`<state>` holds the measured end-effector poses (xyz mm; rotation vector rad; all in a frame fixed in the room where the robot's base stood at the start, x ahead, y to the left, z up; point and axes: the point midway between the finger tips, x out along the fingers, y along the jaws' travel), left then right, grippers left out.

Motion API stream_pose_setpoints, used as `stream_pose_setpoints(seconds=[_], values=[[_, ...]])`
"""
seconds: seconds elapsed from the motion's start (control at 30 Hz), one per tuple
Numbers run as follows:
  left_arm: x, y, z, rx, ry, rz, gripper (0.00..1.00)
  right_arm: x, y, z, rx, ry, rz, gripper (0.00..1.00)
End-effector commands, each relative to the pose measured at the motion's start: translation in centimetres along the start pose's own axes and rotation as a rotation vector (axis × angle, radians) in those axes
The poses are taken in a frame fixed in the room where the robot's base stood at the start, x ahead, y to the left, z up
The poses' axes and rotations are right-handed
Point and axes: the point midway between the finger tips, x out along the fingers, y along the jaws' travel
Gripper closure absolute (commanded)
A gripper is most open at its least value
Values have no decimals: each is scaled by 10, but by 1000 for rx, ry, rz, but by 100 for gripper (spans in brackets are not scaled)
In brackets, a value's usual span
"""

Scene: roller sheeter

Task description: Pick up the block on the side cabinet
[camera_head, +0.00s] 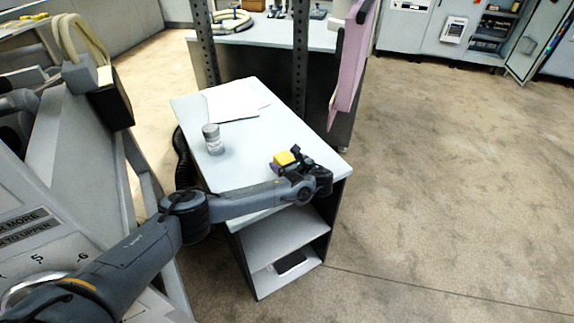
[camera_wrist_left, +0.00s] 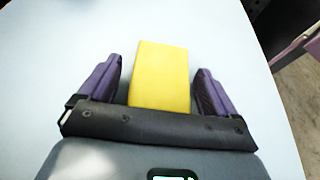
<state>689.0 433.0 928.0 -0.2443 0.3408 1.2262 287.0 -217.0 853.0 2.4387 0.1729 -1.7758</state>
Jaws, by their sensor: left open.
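The yellow block (camera_head: 284,158) lies on the white top of the side cabinet (camera_head: 255,145), near its front right part. My left gripper (camera_head: 287,164) is at the block, and its arm reaches in from the left across the cabinet's front edge. In the left wrist view the block (camera_wrist_left: 160,75) sits between the two purple fingers (camera_wrist_left: 155,85). The fingers are open, with a gap showing on each side of the block. The near end of the block is hidden behind the gripper's dark body. My right gripper is not in view.
A grey jar (camera_head: 212,139) stands on the cabinet, left of the block, with white paper sheets (camera_head: 235,101) behind it. Dark perforated posts (camera_head: 301,60) and a pink cloth (camera_head: 353,60) are beyond. Open shelves with a dark item (camera_head: 290,263) are below the top. Floor is clear at right.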

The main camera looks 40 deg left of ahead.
Motion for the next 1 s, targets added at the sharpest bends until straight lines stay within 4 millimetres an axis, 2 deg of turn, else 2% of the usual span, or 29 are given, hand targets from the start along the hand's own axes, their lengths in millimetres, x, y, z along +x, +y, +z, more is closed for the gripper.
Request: stream_pose_setpoints(seconds=[0.13,0.5,0.57,0.83,1.0], values=[[0,0,0,0,0,0,10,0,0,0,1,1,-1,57],[0,0,0,0,0,0,67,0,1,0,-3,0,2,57],[-1,0,1,-1,0,0,74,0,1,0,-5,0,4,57],[-1,0,2,-1,0,0,74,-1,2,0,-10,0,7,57],[-4,0,9,-2,0,0,74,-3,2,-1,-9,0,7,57]])
